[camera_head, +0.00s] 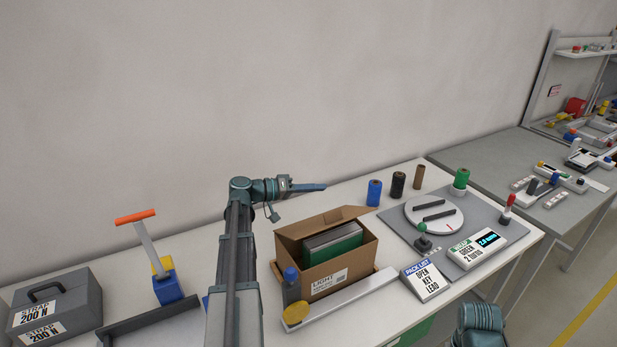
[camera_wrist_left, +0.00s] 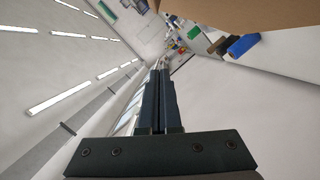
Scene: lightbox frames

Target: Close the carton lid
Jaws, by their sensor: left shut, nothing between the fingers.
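The brown carton (camera_head: 357,261) stands open on the bench, with grey and green-edged frames (camera_head: 333,246) inside. Its lid (camera_head: 322,221) stands up along the back edge, off the opening. A brown cardboard surface (camera_wrist_left: 250,12), apparently the lid, fills the top right of the left wrist view. My left gripper (camera_head: 318,187) is shut and empty, above and behind the lid and apart from it in the head view. Its shut fingers (camera_wrist_left: 160,85) point away in the left wrist view. My right gripper is out of view.
A dark bottle with a blue cap (camera_head: 290,288) stands at the carton's front left. Blue, black and brown rolls (camera_head: 398,186) stand behind its right side. The wall is close behind.

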